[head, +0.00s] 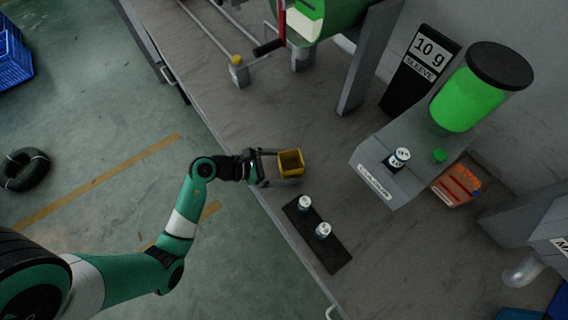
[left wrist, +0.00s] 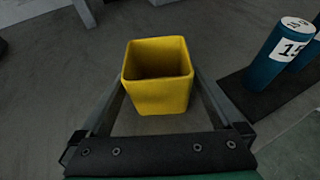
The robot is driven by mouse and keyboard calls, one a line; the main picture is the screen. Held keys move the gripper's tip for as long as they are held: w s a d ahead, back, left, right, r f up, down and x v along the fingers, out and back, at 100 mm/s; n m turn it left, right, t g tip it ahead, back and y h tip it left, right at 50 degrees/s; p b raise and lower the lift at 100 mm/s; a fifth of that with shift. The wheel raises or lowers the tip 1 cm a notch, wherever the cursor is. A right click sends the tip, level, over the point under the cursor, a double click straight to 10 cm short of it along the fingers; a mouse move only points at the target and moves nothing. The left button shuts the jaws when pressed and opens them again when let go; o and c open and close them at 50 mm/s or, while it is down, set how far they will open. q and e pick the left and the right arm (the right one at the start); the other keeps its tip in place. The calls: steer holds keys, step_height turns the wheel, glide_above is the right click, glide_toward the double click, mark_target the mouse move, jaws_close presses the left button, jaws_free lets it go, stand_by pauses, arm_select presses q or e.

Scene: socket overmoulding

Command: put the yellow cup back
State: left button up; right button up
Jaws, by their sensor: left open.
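The yellow cup (head: 290,162) is a square, open-topped cup standing on the grey bench. It looks empty in the left wrist view (left wrist: 158,90). My left gripper (head: 284,166) is open, with one finger on each side of the cup. In the left wrist view my left fingers (left wrist: 160,95) flank the cup, with gaps that look visible at both sides. I cannot tell whether either finger touches it. My right gripper is not in view.
A black strip (head: 328,250) with two labelled sockets (head: 304,204) lies close on the bench. A grey dispenser (head: 395,175) with a green hopper (head: 466,98) stands to the right. An orange bin (head: 458,186) sits beside it. The bench (head: 220,110) has bare room above the cup.

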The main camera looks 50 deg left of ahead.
arm_select(q)
steer(key=shift+r, duration=0.15)
steer(key=p+v, duration=0.3)
steer(key=v, duration=0.8)
steer(key=shift+s+a+r+p, duration=0.1)
steer(key=shift+a+p, duration=0.05)
steer(key=shift+p, duration=0.2)
steer(key=shift+s, duration=0.35)
steer(key=shift+w+a+r, duration=0.1)
